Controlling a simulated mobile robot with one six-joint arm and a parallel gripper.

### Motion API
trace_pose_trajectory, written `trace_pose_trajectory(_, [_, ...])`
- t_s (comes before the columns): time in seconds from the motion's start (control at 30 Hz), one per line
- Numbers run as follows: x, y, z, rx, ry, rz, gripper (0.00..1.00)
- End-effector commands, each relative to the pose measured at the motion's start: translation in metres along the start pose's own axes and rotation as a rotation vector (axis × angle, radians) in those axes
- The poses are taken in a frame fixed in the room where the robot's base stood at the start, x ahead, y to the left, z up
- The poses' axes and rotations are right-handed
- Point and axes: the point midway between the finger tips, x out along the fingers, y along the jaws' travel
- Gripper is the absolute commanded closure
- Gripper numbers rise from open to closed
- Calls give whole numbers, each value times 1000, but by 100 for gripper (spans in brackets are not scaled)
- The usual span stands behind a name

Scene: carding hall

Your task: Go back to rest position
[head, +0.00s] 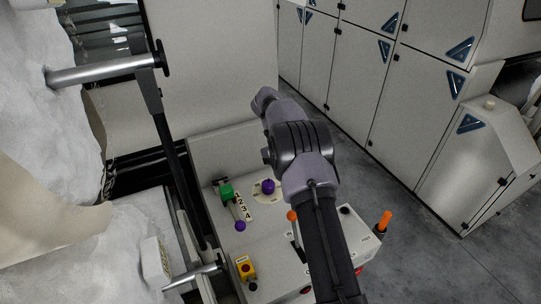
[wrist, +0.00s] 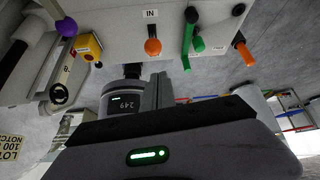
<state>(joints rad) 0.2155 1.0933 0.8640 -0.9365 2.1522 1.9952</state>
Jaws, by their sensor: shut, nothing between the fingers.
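My gripper (wrist: 160,90) shows in the wrist view, its dark body with a green light at the bottom and its grey fingers together, with nothing held. The fingers are seen against a control console, apart from its knobs as far as I can tell. In the head view my arm reaches up from the bottom over the console (head: 207,150); the fingers cannot be made out there.
The console carries a green handle (head: 226,191), purple knobs (head: 267,187), orange-tipped levers (head: 384,221) and a yellow switch box (head: 246,270). White fibre (head: 35,90) lies left, a metal roller (head: 105,69) beside it. Cabinets (head: 345,75) stand right; floor (head: 415,255) is free before them.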

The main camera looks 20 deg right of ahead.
Motion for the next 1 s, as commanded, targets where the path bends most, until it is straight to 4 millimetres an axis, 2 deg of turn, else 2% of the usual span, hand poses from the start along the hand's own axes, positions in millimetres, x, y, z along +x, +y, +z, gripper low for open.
trace_pose_trajectory(0.07, [-1, 0, 0, -6, -3, -1, 100])
trace_pose_trajectory(0.17, [-17, 10, -10, -145, -52, -20, 100])
trace_pose_trajectory(0.27, [-47, 39, -40, -511, -172, -90, 100])
trace_pose_trajectory(0.3, [-55, 56, -57, -693, -229, -138, 100])
trace_pose_trajectory(0.4, [-61, 103, -103, -1131, -361, -303, 100])
trace_pose_trajectory(0.47, [-53, 132, -129, -1375, -426, -435, 100])
trace_pose_trajectory(0.53, [-33, 164, -158, -1638, -482, -618, 100])
trace_pose_trajectory(0.6, [-6, 191, -179, -1857, -512, -819, 100])
trace_pose_trajectory(0.7, [33, 218, -198, -2074, -507, -1091, 100])
trace_pose_trajectory(0.83, [66, 235, -206, -2210, -467, -1323, 100])
trace_pose_trajectory(1.0, [73, 239, -208, -2244, -447, -1391, 100])
